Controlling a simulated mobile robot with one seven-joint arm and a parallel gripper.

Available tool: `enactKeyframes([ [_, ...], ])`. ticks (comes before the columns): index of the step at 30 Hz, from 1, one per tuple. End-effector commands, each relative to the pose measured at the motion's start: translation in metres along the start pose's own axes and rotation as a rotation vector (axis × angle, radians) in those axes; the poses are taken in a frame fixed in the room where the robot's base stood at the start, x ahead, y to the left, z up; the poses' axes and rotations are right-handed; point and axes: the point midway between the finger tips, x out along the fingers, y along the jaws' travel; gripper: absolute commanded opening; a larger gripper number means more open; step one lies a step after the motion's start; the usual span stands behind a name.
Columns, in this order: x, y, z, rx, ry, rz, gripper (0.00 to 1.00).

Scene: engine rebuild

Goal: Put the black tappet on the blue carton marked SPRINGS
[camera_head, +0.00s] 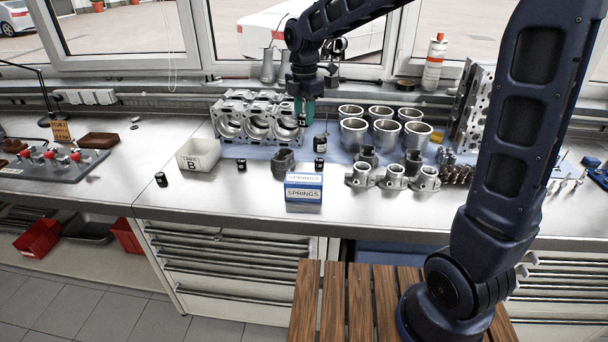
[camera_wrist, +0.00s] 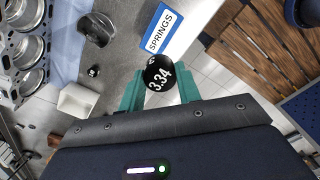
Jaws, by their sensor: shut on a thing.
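My gripper (camera_head: 304,108), with teal fingers, hangs above the bench in front of the engine block in the head view. In the wrist view my gripper (camera_wrist: 158,90) is shut on a black tappet (camera_wrist: 158,72) with white "3.34" on its round face. The held tappet is small and hard to make out in the head view. The blue carton (camera_head: 304,194) with a white SPRINGS label stands near the bench's front edge, lower than my gripper. It also shows in the wrist view (camera_wrist: 168,28), beyond the held tappet and apart from it.
A grey metal part (camera_head: 283,161) stands just left behind the carton. Other black pieces (camera_head: 161,179) stand about the bench. A white bin marked B (camera_head: 198,154) is left. The engine block (camera_head: 258,119), several metal cylinders (camera_head: 354,133) and housings (camera_head: 394,178) stand behind and right.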

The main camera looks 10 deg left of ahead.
Motion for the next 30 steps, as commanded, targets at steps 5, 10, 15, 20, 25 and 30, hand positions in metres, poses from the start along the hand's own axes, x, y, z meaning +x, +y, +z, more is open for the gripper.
enactKeyframes([
  [5,0.039,-0.001,0.0,0.0,0.001,-0.006,0.1],
  [10,0.075,-0.001,-0.001,-0.001,0.0,-0.005,0.1],
  [15,0.112,-0.001,0.0,0.0,0.0,-0.005,0.1],
  [20,0.136,0.0,-0.001,0.0,0.001,-0.003,0.1],
  [25,0.147,0.0,0.0,0.001,0.0,-0.001,0.1],
  [30,0.16,-0.001,0.0,0.001,0.0,-0.004,0.1],
])
